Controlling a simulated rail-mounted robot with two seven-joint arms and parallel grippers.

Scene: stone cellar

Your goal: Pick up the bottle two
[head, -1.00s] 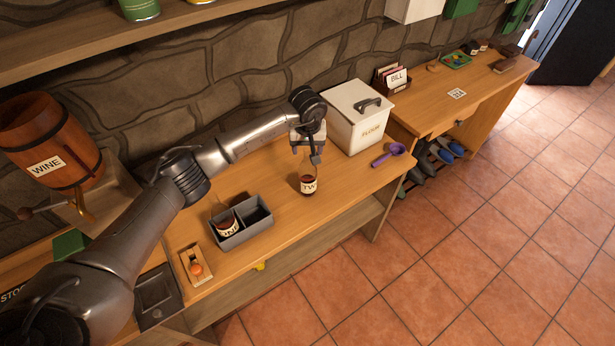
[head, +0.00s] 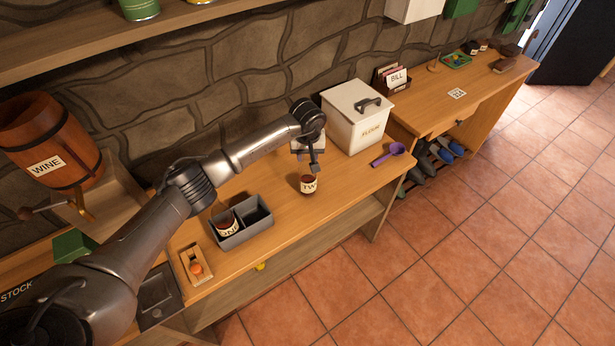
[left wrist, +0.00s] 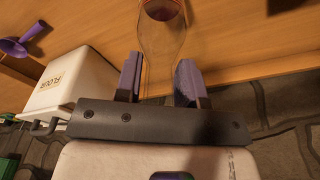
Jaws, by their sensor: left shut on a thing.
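Bottle two (head: 308,185) is a clear glass bottle with a little dark red liquid in its bottom and a white label reading "TW". It appears to stand upright on the wooden bench. My left gripper (head: 313,167) is above it, pointing down, and shut on its upper part. In the left wrist view the bottle (left wrist: 160,50) runs between the two purple-padded fingers (left wrist: 158,82). My right gripper is not in view.
A grey two-compartment crate (head: 247,233) holds another labelled bottle (head: 227,224) in its left compartment; the right one looks empty. A white flour bin (head: 352,128) and a purple scoop (head: 392,152) lie to the right. The bench front is clear.

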